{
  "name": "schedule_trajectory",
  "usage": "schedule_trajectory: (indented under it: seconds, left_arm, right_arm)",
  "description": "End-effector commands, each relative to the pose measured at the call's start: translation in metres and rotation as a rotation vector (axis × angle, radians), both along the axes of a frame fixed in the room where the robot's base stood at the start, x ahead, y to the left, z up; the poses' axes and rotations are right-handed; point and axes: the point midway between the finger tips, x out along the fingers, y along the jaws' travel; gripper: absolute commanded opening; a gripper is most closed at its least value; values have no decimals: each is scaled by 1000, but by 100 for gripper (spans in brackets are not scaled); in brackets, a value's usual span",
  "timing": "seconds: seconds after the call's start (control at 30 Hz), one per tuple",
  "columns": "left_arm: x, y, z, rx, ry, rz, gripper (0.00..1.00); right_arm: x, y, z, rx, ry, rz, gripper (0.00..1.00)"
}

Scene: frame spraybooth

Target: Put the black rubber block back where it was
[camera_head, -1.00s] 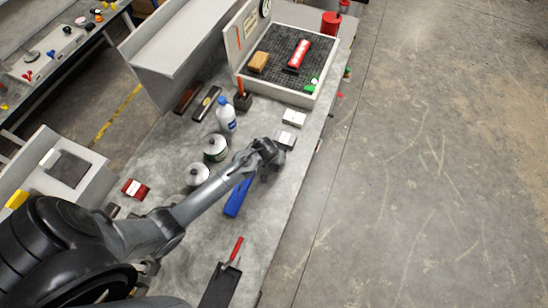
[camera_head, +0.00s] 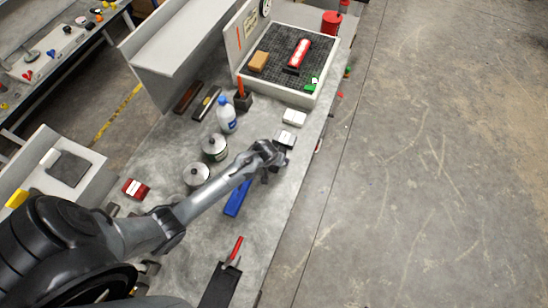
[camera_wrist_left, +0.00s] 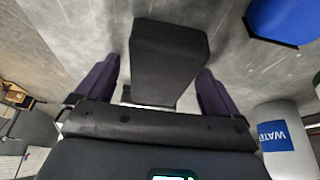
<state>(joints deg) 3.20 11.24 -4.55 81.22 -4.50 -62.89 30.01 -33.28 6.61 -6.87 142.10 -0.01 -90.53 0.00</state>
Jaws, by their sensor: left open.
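My left gripper (camera_head: 268,155) is low over the grey bench, at the end of the arm reaching from the left. In the left wrist view the gripper (camera_wrist_left: 155,88) is open, with a finger on each side of a black block (camera_wrist_left: 168,50). Narrow gaps seem to show beside the block, and I cannot tell whether either finger touches it. In the head view the block is not distinguishable, hidden by the gripper or too dark against it. My right gripper is not in view.
A water bottle (camera_head: 226,121), round cans (camera_head: 215,147) and a blue item (camera_head: 237,199) stand or lie nearby. A tray with a black mat (camera_head: 272,67) is at the back.

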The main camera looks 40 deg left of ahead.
Motion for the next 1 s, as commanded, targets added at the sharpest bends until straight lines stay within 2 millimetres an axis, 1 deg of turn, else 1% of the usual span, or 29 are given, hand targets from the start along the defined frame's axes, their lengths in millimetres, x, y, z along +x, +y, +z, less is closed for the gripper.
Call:
schedule_trajectory:
  seconds: [0.17,0.27,0.37,0.7,0.8,0.93,1.0]
  left_arm:
    - [0,0,5,-1,-1,0,96]
    - [-3,-2,14,-1,-3,-1,96]
    - [-9,-3,27,-1,-2,-1,96]
    - [-31,-12,84,-3,-2,0,96]
    - [-36,-13,96,-1,-2,-1,96]
    - [-42,-15,108,-1,1,-4,96]
    - [-52,-20,112,3,6,-24,96]
  right_arm:
    - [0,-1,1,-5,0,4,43]
    - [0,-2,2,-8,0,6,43]
    - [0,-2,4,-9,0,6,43]
    - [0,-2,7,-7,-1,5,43]
    - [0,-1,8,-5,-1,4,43]
    - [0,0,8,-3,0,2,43]
    - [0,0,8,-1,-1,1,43]
